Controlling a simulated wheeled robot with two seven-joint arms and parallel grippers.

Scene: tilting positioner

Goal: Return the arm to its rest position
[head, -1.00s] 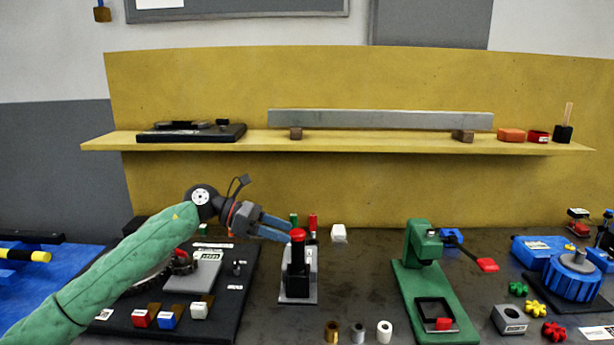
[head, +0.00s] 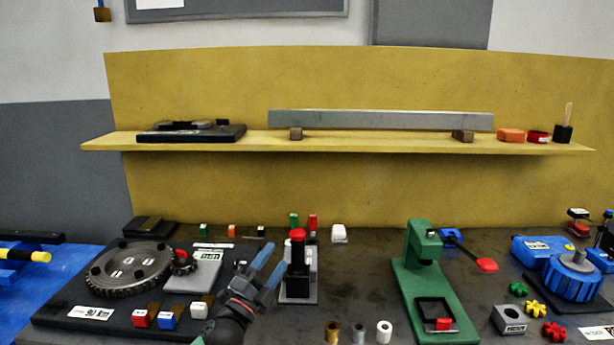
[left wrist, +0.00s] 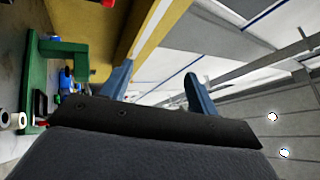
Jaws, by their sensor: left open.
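My left gripper (head: 268,264) is low in front of the bench in the head view, between the black board and the red-topped black device (head: 298,268). Its two blue fingers are apart, point up and hold nothing. In the left wrist view the open fingers (left wrist: 158,88) point toward the ceiling, with nothing between them. The tilting positioner seems to be the black board (head: 105,316) with a toothed grey disc (head: 130,268), though I cannot be sure. My right gripper is not in view.
A green press (head: 420,265) stands right of centre; it also shows in the left wrist view (left wrist: 38,85). Three small cylinders (head: 358,331) are at the front. A yellow shelf (head: 350,146) spans the back. The bench between the red-topped device and the press is mostly clear.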

